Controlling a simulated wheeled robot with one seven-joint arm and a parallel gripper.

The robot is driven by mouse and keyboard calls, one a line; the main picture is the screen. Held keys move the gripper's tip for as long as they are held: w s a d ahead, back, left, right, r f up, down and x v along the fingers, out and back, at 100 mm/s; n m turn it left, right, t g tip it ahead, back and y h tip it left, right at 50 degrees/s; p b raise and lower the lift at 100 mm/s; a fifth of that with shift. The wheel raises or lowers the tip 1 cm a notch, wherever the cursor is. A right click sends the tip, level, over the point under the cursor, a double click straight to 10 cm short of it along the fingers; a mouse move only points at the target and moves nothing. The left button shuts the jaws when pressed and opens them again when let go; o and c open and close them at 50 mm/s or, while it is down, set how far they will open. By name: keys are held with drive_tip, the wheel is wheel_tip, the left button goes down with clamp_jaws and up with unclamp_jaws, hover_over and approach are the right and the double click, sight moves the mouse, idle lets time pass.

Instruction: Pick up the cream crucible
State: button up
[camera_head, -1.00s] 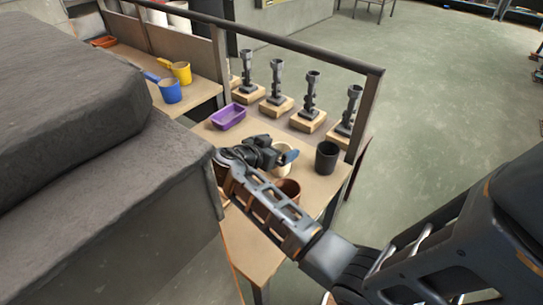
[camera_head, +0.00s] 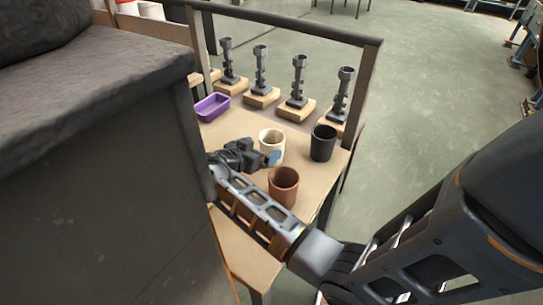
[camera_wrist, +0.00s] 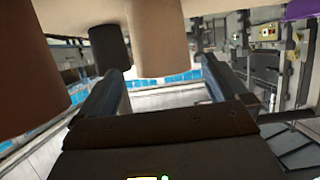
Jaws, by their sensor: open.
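The cream crucible (camera_head: 271,144) stands upright on the wooden table, between the brown crucible (camera_head: 284,186) and the black crucible (camera_head: 323,143). My gripper (camera_head: 267,159) is at its near left side, hiding part of its lower wall. In the wrist view, the cream crucible (camera_wrist: 158,38) appears ahead, between the two open fingers (camera_wrist: 161,66) and seemingly beyond their tips. The gripper holds nothing. I cannot tell whether a finger touches the crucible.
The brown crucible also shows close at the left of the wrist view (camera_wrist: 28,75), and the black one behind (camera_wrist: 110,48). A purple tray (camera_head: 212,107) and several dark stands on wooden blocks (camera_head: 296,109) are farther back. A dark rail (camera_head: 300,27) runs above the table.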

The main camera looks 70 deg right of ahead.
sight(278, 142)
drive_tip(key=p+x, duration=0.1)
drive_tip(key=x, duration=0.6)
drive_tip(key=shift+d+f, duration=0.15)
drive_tip(key=shift+f, duration=0.05)
drive_tip(key=shift+c, duration=0.2)
drive_tip(key=c, duration=1)
